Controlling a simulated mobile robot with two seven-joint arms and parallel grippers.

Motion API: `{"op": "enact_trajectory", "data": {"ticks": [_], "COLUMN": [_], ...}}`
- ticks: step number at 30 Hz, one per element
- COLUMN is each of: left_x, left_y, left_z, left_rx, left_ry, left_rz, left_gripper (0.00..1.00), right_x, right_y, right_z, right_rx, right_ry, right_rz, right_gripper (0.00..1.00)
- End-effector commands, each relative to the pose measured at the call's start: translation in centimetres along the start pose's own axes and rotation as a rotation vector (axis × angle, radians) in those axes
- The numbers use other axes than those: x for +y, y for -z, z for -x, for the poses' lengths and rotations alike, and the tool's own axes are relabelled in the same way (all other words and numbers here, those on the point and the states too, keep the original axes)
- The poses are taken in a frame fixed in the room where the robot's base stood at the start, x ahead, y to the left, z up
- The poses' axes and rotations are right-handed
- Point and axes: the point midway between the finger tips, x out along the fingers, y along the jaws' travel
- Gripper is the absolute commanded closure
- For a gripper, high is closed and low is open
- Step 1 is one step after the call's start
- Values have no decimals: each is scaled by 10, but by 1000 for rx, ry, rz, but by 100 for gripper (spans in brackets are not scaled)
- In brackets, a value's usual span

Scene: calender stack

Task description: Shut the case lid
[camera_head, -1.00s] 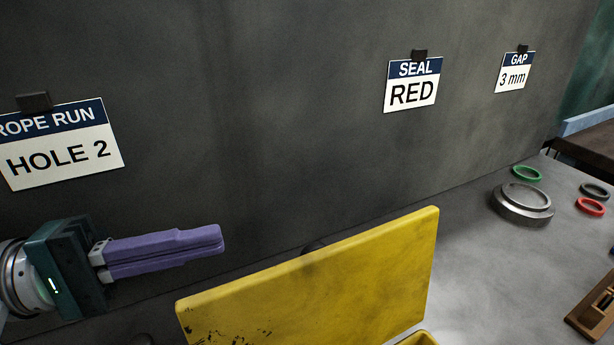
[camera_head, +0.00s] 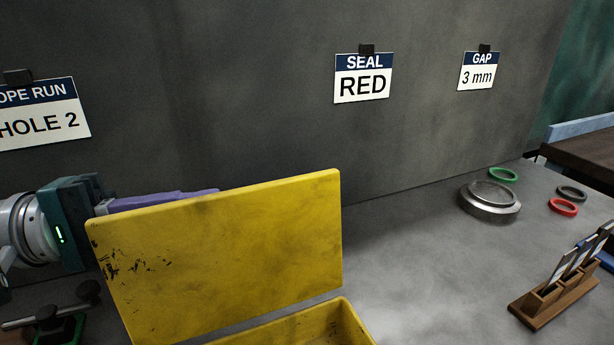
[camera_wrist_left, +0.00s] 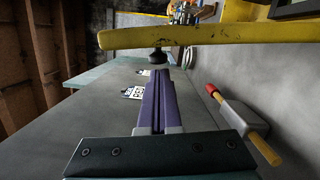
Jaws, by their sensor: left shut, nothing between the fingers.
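The yellow case lid (camera_head: 220,255) stands raised, roughly upright, at the back of the yellow case (camera_head: 335,325). Only part of the case's rim and inside shows at the bottom edge of the head view. My left gripper (camera_head: 205,193) is behind the lid, on the wall side, with its purple fingers shut and empty. The lid hides the lower part of the fingers. In the left wrist view the shut fingers (camera_wrist_left: 160,80) point toward the lid's edge (camera_wrist_left: 190,33), which crosses the top. I cannot tell whether they touch it. My right gripper is not in view.
A metal ring seat (camera_head: 489,200) stands to the right, with green (camera_head: 503,174), black (camera_head: 571,193) and red (camera_head: 562,207) rings near it. A wooden rack (camera_head: 545,300) is at the right front. The bench between is clear. A dark wall with signs rises behind.

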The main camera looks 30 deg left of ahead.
Motion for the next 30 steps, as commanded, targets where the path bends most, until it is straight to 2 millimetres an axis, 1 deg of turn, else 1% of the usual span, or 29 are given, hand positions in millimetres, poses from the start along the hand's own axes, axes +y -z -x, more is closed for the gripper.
{"op": "enact_trajectory", "data": {"ticks": [5, 10, 20, 26, 30], "left_x": [1, 4, 5, 10, 15], "left_y": [-1, -5, -10, -18, -28], "left_z": [0, -1, -2, -3, -5], "left_rx": [0, 1, 1, 1, 2], "left_ry": [1, 7, 16, 27, 42], "left_rz": [-4, -37, -87, -148, -229], "left_gripper": [100, 100, 100, 100, 100], "right_x": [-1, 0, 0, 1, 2], "right_y": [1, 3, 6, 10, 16], "right_z": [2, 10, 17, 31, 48], "right_rx": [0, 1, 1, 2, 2], "right_ry": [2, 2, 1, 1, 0], "right_rz": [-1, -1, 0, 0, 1], "right_gripper": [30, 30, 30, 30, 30]}}
